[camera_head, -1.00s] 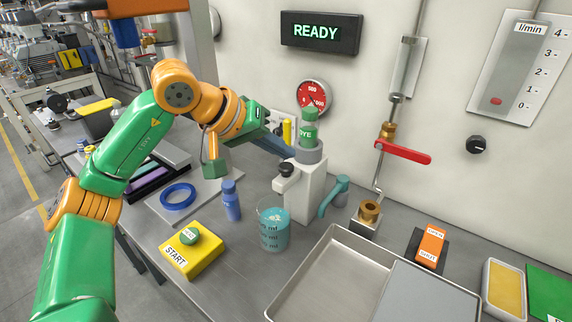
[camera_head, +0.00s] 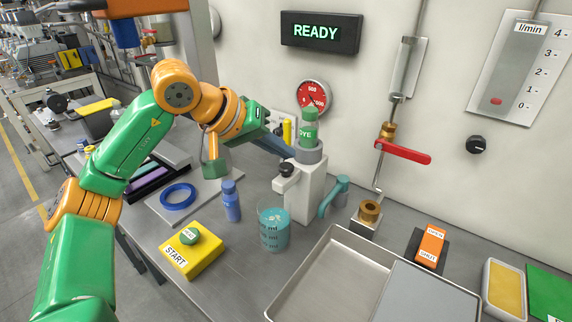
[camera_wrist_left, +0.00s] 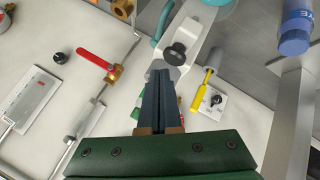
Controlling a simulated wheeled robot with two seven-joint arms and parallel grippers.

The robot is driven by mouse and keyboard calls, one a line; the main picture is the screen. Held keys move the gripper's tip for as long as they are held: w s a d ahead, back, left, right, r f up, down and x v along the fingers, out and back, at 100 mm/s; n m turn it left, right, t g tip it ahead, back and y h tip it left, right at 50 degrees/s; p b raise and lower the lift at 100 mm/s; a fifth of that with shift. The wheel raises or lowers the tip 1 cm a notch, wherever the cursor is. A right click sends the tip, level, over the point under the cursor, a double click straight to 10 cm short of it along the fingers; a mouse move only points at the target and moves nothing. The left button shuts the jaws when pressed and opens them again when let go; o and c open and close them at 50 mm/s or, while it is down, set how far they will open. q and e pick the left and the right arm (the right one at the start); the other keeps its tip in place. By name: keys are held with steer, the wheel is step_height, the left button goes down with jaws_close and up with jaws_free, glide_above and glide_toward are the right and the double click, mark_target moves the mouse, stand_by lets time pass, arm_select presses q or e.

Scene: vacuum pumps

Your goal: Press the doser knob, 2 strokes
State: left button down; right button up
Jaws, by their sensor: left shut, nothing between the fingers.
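The doser (camera_head: 306,192) is a white upright body on the bench with a green dye bottle (camera_head: 309,128) on top. Its black knob (camera_head: 287,169) sticks up at the front; the knob also shows in the left wrist view (camera_wrist_left: 176,54). My left gripper (camera_head: 287,153) is shut and empty, with its dark fingers slanting down beside the doser's top. In the left wrist view the closed fingertips (camera_wrist_left: 159,76) point toward the knob, with a small gap seen between them. A beaker (camera_head: 273,232) of teal liquid stands in front of the doser. My right gripper is not in view.
A blue bottle (camera_head: 230,201) and a yellow START box (camera_head: 191,251) stand left of the beaker. A metal tray (camera_head: 322,268) lies at the front right. A red-handled valve (camera_head: 403,152) is on the pipe to the right. A wall display (camera_head: 319,33) reads READY.

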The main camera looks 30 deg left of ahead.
mark_target(281, 168)
arm_select(q)
steer(key=shift+f, duration=0.1)
steer(key=shift+f+b, duration=0.3)
steer(key=shift+f+b, duration=0.6)
steer(key=shift+f, duration=0.1)
stand_by(0.7)
stand_by(0.4)
steer(key=shift+r+p, duration=1.1)
steer(key=shift+p, duration=0.05)
steer(key=shift+r, duration=0.1)
step_height(281, 168, up, 5)
steer(key=p, duration=0.5)
